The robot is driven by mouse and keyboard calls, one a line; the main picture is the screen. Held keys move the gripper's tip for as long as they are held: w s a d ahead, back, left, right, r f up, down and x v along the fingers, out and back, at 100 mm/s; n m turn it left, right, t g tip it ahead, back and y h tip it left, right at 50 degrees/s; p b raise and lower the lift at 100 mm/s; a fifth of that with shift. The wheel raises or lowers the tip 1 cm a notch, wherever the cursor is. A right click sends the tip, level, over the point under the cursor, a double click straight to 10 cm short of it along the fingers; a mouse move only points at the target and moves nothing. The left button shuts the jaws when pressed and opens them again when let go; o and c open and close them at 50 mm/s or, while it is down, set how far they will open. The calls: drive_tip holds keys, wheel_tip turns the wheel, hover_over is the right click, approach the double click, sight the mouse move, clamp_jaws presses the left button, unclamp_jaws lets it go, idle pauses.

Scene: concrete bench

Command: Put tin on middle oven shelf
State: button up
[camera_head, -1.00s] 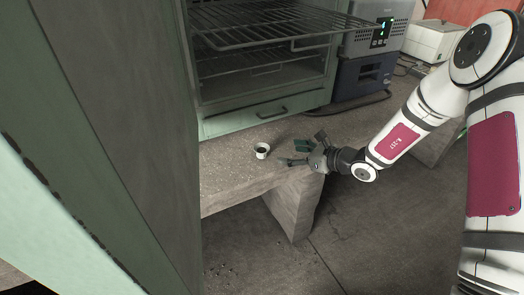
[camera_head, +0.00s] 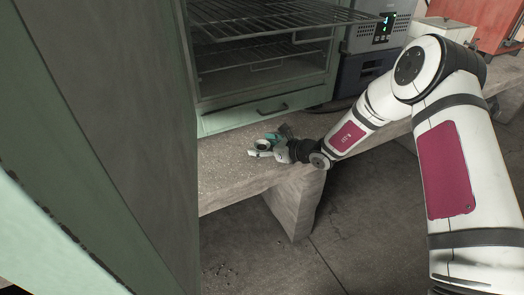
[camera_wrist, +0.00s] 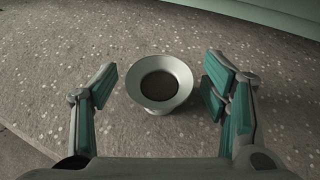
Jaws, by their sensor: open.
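The tin (camera_wrist: 159,107) is a small, round, pale cup with a flared rim and a dark inside. It stands upright on the concrete bench (camera_wrist: 70,50). In the wrist view it sits between the two green-padded fingers of my gripper (camera_wrist: 160,88), with a gap on each side. My gripper is open. In the head view my gripper (camera_head: 266,147) is low over the bench around the tin (camera_head: 262,147), partly hiding it. The oven (camera_head: 262,75) stands open behind, with wire shelves; an upper shelf (camera_head: 270,20) sticks out and a lower shelf (camera_head: 250,58) is inside.
A green oven door or panel (camera_head: 120,120) stands large at the left. A blue-grey device (camera_head: 365,60) stands to the right of the oven. The bench's front edge drops to the floor (camera_head: 350,230).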

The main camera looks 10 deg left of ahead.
drive_tip(key=shift+w+a+f, duration=0.1)
drive_tip(key=shift+a, duration=0.1)
drive_tip(key=c, duration=1.4)
drive_tip(key=shift+o, duration=0.2)
